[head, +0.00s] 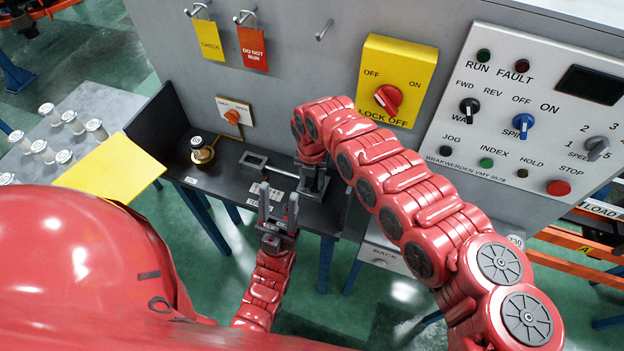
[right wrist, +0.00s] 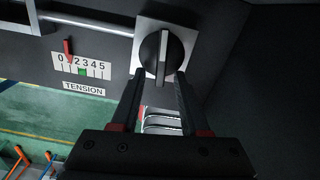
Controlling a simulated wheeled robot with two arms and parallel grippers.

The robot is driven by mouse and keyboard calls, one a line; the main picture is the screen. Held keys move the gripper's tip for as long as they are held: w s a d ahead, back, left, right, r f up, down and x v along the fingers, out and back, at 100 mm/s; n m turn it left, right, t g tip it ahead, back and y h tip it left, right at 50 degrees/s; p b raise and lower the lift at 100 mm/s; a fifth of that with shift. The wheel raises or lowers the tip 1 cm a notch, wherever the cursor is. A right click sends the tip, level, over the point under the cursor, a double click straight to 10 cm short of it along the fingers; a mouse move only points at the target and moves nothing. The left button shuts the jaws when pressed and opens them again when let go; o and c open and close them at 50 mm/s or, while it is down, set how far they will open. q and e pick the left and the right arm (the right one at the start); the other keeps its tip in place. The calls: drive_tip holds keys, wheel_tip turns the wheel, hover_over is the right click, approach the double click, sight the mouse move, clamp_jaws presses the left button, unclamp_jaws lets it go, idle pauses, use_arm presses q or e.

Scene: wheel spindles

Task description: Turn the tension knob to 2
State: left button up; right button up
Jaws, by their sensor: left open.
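The tension knob (right wrist: 162,53) is a round black dial with a grey grip bar on a light square plate in the right wrist view. Its bar stands nearly upright in the picture. The tension scale (right wrist: 82,66) is left of it, with a red pointer (right wrist: 68,48) over the place of 1, just left of the 2. A green mark sits below about 2 to 3. My right gripper (right wrist: 160,80) is open, its fingertips at the knob's lower edge, either side of the bar; contact is unclear. My left gripper (head: 278,205) is open and empty, fingers up, by the bench's front edge.
The dark bench (head: 215,180) carries a brass-coloured fitting (head: 202,150). A yellow lock-off switch (head: 397,80) and a white control panel (head: 530,110) are on the grey wall behind. A side table (head: 95,105) with several small white-topped pieces stands left.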

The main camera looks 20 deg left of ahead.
clamp_jaws()
